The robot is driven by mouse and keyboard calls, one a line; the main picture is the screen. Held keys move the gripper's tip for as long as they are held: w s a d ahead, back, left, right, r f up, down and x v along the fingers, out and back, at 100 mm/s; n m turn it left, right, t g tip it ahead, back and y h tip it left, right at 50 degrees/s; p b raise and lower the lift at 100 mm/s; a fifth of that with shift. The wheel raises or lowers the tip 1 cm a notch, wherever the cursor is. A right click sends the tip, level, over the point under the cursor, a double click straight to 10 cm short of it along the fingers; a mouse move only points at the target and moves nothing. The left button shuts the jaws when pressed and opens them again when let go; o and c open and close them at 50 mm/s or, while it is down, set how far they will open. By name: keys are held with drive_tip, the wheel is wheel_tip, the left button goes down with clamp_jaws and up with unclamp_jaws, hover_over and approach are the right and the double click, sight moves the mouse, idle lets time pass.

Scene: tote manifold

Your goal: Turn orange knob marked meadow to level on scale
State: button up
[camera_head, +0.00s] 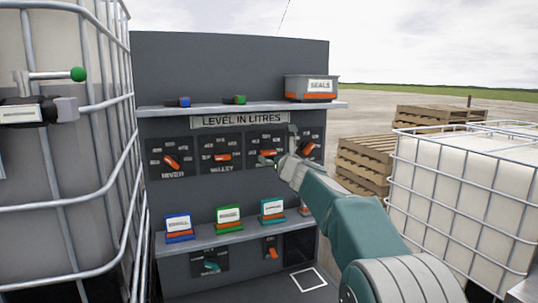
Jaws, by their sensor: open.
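A grey panel under the sign "LEVEL IN LITRES" (242,119) carries a row of orange knobs on dark scales. The left knob (171,162) is labelled River and the second knob (222,157) Valley. A third orange knob (268,153) sits right beside my gripper, and a fourth orange knob (307,149) is partly behind it. The labels of these two are hidden or too small, so I cannot tell which is meadow. My gripper (279,150) is open, in front of the third scale; whether it touches the knob is unclear.
The upper shelf (212,107) holds a blue block, a green block and a seals bin (311,88). The lower shelf (245,234) holds several coloured card stands. Caged totes (70,150) (465,195) flank the panel, with pallets (365,165) at right.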

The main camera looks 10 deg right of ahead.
sight(269, 153)
drive_tip(key=shift+w+a, duration=0.25)
drive_tip(key=shift+w, duration=0.85)
drive_tip(key=shift+w+a, duration=0.2)
drive_tip(key=shift+w, duration=0.85)
drive_tip(key=c, duration=1.1)
